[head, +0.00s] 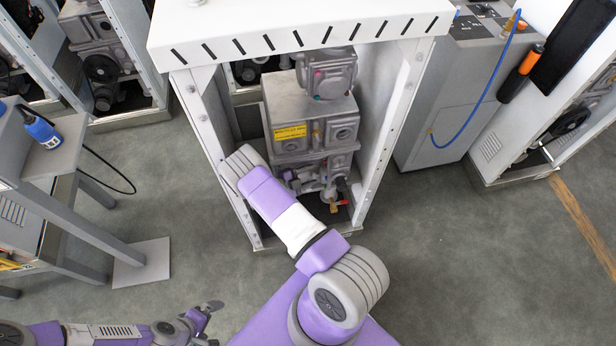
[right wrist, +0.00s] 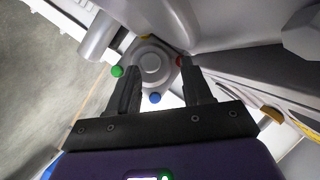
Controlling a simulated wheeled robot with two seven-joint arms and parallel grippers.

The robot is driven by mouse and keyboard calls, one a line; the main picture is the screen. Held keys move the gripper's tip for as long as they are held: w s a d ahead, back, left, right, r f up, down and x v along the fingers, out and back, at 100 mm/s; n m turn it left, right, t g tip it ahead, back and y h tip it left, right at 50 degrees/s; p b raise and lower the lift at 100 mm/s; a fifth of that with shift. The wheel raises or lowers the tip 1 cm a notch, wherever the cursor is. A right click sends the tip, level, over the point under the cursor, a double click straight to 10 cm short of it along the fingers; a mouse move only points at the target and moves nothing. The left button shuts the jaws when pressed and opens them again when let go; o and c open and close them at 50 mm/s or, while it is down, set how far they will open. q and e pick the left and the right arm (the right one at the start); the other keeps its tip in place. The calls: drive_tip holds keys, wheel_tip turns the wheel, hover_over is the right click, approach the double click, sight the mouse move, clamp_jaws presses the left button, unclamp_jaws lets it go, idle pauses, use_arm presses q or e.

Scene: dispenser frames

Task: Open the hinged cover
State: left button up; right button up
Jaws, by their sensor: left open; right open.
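No part that I can clearly make out as a hinged cover shows in either view. In the head view, a white dispenser frame (head: 207,115) holds a grey pump unit (head: 290,97) with a yellow label. My right arm reaches into the lower front of this frame; its gripper cannot be made out there. In the right wrist view my right gripper (right wrist: 163,76) is open and empty. A round grey part (right wrist: 151,65) with coloured knobs around it shows between and beyond its fingers. My left gripper (head: 209,322) is open and empty, low over the floor at the bottom left.
A grey bench (head: 42,170) with a blue bottle (head: 41,129) stands at the left. A grey cabinet (head: 445,105) with a blue hose stands at the right. Further frames stand at both sides. The floor (head: 470,250) at the lower right is clear.

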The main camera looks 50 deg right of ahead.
wheel_tip(320, 180, up, 9)
drive_tip(key=p, duration=0.3)
drive_tip(key=shift+f, duration=0.15)
idle(0.3)
